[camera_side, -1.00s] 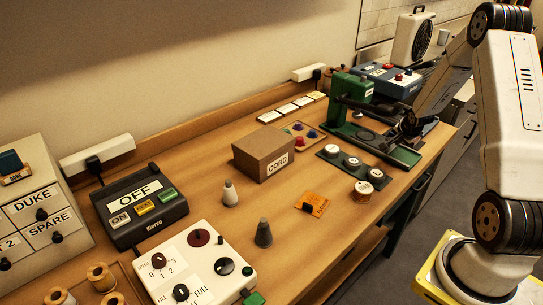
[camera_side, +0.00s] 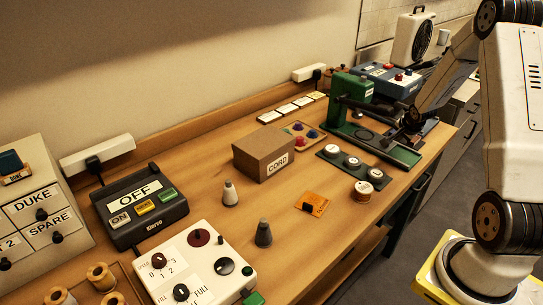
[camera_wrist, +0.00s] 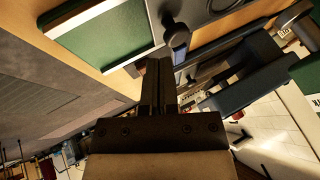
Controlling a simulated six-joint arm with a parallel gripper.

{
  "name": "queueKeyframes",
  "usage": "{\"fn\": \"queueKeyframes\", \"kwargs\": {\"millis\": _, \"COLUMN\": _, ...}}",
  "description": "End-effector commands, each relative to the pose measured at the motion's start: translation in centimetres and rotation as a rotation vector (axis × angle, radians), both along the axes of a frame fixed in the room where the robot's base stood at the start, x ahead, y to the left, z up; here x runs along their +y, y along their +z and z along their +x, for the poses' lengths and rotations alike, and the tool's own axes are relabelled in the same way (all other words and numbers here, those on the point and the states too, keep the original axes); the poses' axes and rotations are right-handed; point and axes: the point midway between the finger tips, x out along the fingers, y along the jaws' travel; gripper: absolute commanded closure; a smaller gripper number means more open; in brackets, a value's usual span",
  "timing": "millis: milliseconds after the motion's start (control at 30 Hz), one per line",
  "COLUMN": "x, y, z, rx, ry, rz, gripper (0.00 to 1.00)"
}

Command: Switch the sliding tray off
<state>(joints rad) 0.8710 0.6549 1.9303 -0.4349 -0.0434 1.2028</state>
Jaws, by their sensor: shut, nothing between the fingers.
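A green press with a black lever arm (camera_side: 340,100) stands at the far right of the table. It has a long green base (camera_side: 393,153) with pale edges, which looks like the sliding tray, though I cannot be sure. In the wrist view a flat green panel with pale edges (camera_wrist: 112,38) fills the upper left. My gripper (camera_side: 408,128) is at the right end of the press, low over the base. In the wrist view the fingers (camera_wrist: 158,65) are shut and empty, close to a dark rounded knob (camera_wrist: 177,36). Whether they touch it is unclear.
A blue box with red buttons (camera_side: 385,80) and a white fan (camera_side: 411,38) stand behind the press. A control unit labelled OFF (camera_side: 140,212) and a cardboard box (camera_side: 262,153) are further left.

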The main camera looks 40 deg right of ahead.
Motion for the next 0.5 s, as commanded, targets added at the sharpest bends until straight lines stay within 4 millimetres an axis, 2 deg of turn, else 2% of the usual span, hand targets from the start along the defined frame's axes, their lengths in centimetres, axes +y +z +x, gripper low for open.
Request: {"fn": "queueKeyframes", "kwargs": {"millis": 500, "x": 1.1, "y": 1.9, "z": -1.0, "rx": 0.000, "ry": -0.001, "rz": 0.001, "gripper": 1.00}}
